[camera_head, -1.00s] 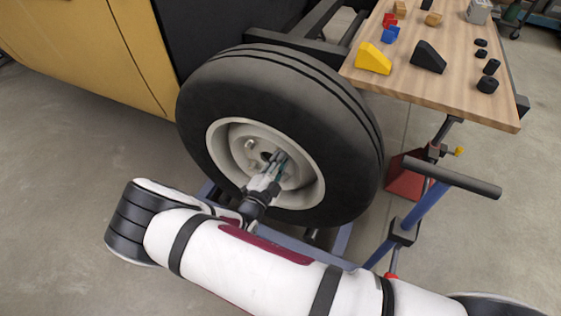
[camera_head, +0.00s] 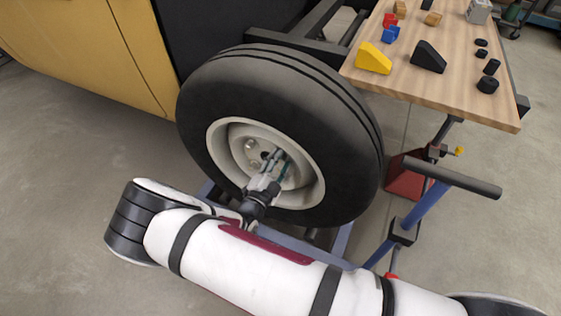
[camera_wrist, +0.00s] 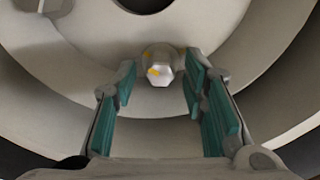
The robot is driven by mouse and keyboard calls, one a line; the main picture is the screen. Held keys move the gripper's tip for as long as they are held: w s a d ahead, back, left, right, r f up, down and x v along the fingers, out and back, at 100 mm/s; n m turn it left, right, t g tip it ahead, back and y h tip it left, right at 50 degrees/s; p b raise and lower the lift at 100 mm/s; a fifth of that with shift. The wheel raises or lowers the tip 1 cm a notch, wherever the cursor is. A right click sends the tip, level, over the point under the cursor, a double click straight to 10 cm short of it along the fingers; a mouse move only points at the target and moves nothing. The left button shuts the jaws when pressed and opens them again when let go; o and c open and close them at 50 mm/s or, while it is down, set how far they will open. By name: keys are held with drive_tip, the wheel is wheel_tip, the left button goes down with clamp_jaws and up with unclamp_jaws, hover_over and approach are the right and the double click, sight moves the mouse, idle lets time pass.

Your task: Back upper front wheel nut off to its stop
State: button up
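The front wheel (camera_head: 215,95) has a black tyre and a pale grey rim with a recessed hub. My gripper (camera_head: 275,162) reaches into the rim at the hub. In the wrist view, a silver hex nut (camera_wrist: 160,66) with yellow marks sits between the teal-padded fingertips of my gripper (camera_wrist: 161,72). The fingers are open, with a visible gap on each side of the nut. In the head view, my fingers hide this nut. Two other wheel nuts (camera_head: 250,143) show to the left of my gripper. Part of another nut (camera_wrist: 42,4) shows at the wrist view's top left.
A wooden table (camera_head: 455,100) at upper right holds coloured blocks (camera_head: 374,58), a black wedge (camera_head: 428,57) and several small black cylinders (camera_head: 487,85). A blue stand with a black bar (camera_head: 455,178) is right of the wheel. The yellow body panel (camera_head: 85,50) is at upper left.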

drive_tip(key=v, duration=1.2)
idle(0.3)
